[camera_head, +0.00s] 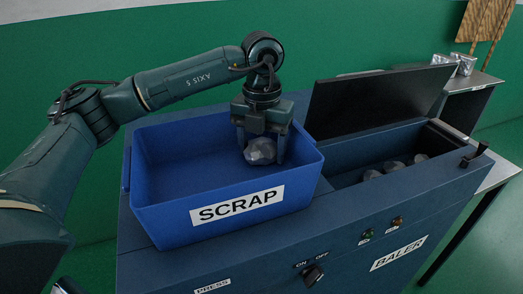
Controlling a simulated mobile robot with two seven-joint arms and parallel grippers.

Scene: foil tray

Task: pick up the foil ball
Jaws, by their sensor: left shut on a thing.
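A crumpled grey foil ball (261,151) is between the fingers of my left gripper (261,146). The gripper points down and is shut on the ball, over the right part of the blue bin marked SCRAP (160,222). I cannot tell whether the ball touches the bin's floor or wall. Apart from the ball, the part of the bin's inside that shows is empty.
The bin sits on a dark blue baler (395,215) with a knob (313,274) on its front. Its chamber at the right has the lid (375,100) raised and several foil balls (394,167) inside. A side table (478,82) holds foil-like pieces behind it.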

